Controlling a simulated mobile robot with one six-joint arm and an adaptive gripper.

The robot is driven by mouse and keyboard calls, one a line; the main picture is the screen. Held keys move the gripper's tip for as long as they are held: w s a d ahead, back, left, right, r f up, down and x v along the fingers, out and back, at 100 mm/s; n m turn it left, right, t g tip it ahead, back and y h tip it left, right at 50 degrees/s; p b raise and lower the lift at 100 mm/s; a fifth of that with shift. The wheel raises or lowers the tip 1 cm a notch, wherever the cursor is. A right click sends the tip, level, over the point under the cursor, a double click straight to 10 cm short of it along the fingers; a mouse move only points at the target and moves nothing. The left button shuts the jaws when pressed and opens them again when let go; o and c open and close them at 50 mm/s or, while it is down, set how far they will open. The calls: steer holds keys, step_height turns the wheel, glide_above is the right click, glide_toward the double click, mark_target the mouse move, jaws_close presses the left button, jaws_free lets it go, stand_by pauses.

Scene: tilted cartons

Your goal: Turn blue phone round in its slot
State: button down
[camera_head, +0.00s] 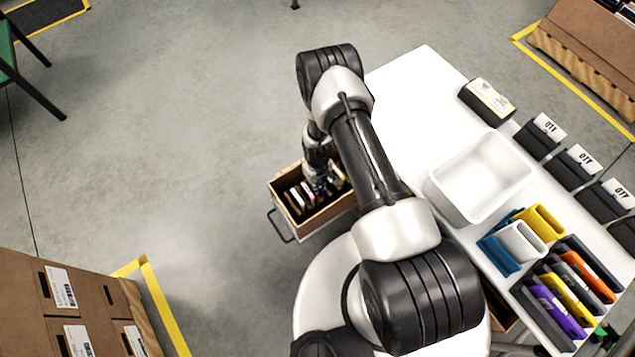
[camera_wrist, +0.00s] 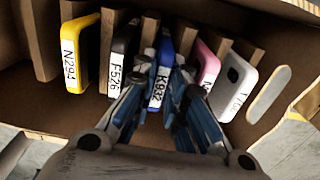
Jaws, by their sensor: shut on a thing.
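The blue phone (camera_wrist: 166,58) stands in a slot of the carton, in the middle of the wrist view, with a white label reading K932. My gripper (camera_wrist: 165,104) reaches down into the carton and is shut on the blue phone, one finger on each side. I cannot make out the blue phone in the head view.
In the wrist view, a yellow phone (camera_wrist: 78,58) and a black phone (camera_wrist: 118,62) stand left of the blue one. A pink phone (camera_wrist: 205,66) and a grey phone (camera_wrist: 234,84) stand right. A white table (camera_head: 420,75) with a white bin (camera_head: 476,176) is right of the carton.

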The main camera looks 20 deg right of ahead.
steer(key=c, duration=1.5)
jaws_free()
steer(key=shift+c, duration=0.2)
step_height(320, 180, up, 12)
step_height(320, 180, up, 7)
steer(key=p, duration=0.4)
steer(key=shift+p, duration=0.35)
